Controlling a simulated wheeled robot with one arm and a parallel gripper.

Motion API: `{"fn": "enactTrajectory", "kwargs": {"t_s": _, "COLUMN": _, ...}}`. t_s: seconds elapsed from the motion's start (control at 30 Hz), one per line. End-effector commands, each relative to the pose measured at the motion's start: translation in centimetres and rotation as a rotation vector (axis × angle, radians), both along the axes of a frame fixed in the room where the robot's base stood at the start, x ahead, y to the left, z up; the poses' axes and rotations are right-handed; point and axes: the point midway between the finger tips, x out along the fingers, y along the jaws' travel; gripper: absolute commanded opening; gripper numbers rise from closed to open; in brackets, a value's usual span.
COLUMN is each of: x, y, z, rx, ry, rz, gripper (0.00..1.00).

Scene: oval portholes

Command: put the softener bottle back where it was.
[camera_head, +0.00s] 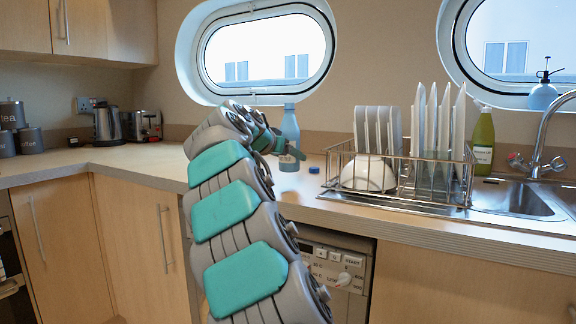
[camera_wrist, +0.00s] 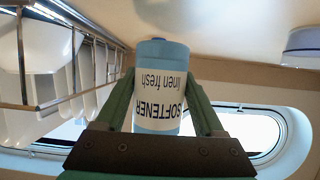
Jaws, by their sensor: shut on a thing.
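The softener bottle (camera_head: 290,130) is light blue with a white label and looks upright in the head view, beneath the left porthole. My gripper (camera_head: 278,148) is shut on its lower part from the left. The wrist view, which is upside down, shows the bottle (camera_wrist: 158,60) between the two green fingers of my gripper (camera_wrist: 160,100), its label reading "SOFTENER linen fresh". I cannot tell whether the bottle's base touches the counter or is just above it. My arm hides part of the counter at the left of the bottle.
A small blue cap (camera_head: 314,170) lies on the counter (camera_head: 240,172) right of the bottle. Farther right stand a wire dish rack (camera_head: 400,180) with plates and a bowl, a green bottle (camera_head: 483,140) and the sink (camera_head: 515,199). A kettle (camera_head: 107,125) and toaster (camera_head: 145,125) stand left.

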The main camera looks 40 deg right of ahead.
Motion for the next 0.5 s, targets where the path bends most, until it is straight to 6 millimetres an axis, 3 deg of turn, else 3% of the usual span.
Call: {"fn": "enactTrajectory", "kwargs": {"t_s": 0.5, "x": 1.6, "y": -1.1, "z": -0.1, "rx": -0.001, "ry": -0.001, "rz": 0.0, "gripper": 0.0}}
